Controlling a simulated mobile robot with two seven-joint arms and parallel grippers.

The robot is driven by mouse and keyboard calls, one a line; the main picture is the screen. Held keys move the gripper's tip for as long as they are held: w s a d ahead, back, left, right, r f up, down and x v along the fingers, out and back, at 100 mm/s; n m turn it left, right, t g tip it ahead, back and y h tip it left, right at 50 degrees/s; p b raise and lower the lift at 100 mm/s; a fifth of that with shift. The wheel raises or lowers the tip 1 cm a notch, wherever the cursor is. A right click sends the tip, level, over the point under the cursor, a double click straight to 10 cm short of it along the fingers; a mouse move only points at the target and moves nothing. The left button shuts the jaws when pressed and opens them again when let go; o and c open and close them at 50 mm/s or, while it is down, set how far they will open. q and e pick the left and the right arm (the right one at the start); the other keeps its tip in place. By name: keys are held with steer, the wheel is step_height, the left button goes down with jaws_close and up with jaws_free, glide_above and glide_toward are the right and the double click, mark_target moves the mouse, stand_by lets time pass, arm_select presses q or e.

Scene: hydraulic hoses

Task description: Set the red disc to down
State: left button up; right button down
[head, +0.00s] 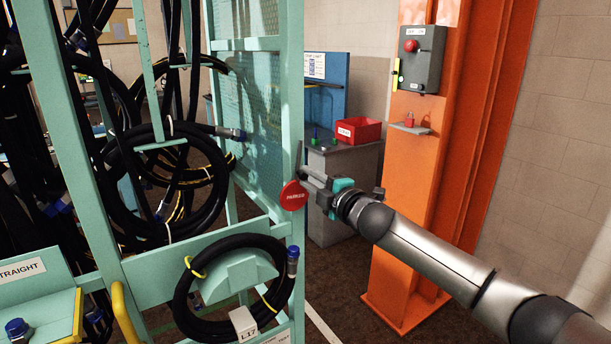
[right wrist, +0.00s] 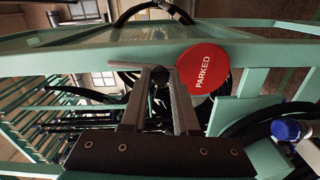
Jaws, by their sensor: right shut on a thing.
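The red disc (head: 293,196) is marked PARKED and sits at the corner post of the teal hose rack (head: 292,90). Its lettering reads roughly level in the head view. The disc also shows in the right wrist view (right wrist: 202,70), just right of the fingertips. My right gripper (head: 304,176) is at the post beside the disc's upper edge. In the right wrist view its fingers (right wrist: 157,80) close on a small grey lever by the disc; how the lever joins the disc is hidden. My left gripper is not in view.
Black hoses hang in coils on the rack, one low coil (head: 180,293) close below the disc. An orange column (head: 405,190) with a grey switch box (head: 424,62) stands right. A grey cabinet with a red bin (head: 358,131) stands behind my gripper.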

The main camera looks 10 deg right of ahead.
steer(key=shift+w+d+n, duration=0.2)
steer(key=shift+d+n, duration=0.25)
steer(key=shift+n, duration=0.35)
steer(key=c, duration=0.7)
jaws_free()
steer(key=shift+b+v, duration=1.6)
steer(key=shift+v, duration=6.05)
steer(key=shift+d, duration=0.1)
